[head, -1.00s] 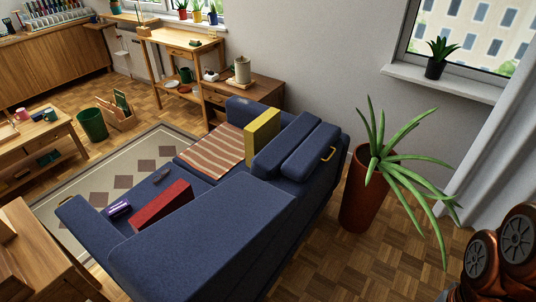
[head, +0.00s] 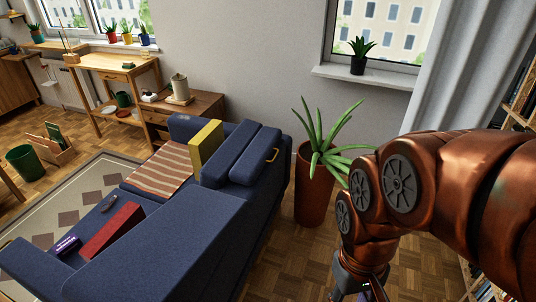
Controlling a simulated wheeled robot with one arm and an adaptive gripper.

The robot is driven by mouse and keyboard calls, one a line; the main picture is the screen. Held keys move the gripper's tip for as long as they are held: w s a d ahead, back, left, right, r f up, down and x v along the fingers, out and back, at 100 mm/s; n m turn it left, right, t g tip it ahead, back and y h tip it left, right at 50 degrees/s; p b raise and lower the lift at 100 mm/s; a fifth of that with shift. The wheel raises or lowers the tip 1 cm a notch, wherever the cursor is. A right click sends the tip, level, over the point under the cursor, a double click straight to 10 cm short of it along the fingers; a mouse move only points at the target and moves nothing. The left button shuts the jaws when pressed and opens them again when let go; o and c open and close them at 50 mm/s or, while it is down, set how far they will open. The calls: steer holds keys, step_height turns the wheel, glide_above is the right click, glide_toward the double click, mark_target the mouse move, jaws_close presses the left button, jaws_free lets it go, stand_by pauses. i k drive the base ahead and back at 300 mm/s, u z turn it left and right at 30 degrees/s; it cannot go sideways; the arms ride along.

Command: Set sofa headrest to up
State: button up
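The blue sofa (head: 185,232) stands left of centre in the head view, seen from behind and above. I cannot tell for certain whether the headrest is up or folded. My gripper (head: 362,296) is at the lower edge, at the end of my copper arm, right of the sofa and apart from it. Its fingers are cut off by the frame, so its opening does not show.
A tall potted plant (head: 316,188) stands between the sofa's right side and my arm. A yellow cushion (head: 206,143), a striped blanket (head: 160,169) and a red cushion (head: 112,228) lie on the sofa. Parquet floor (head: 290,262) is clear between sofa and arm.

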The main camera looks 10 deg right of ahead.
mark_target(246, 170)
steer(key=u, duration=0.45)
steer(key=i, duration=0.9)
steer(key=z, duration=0.3)
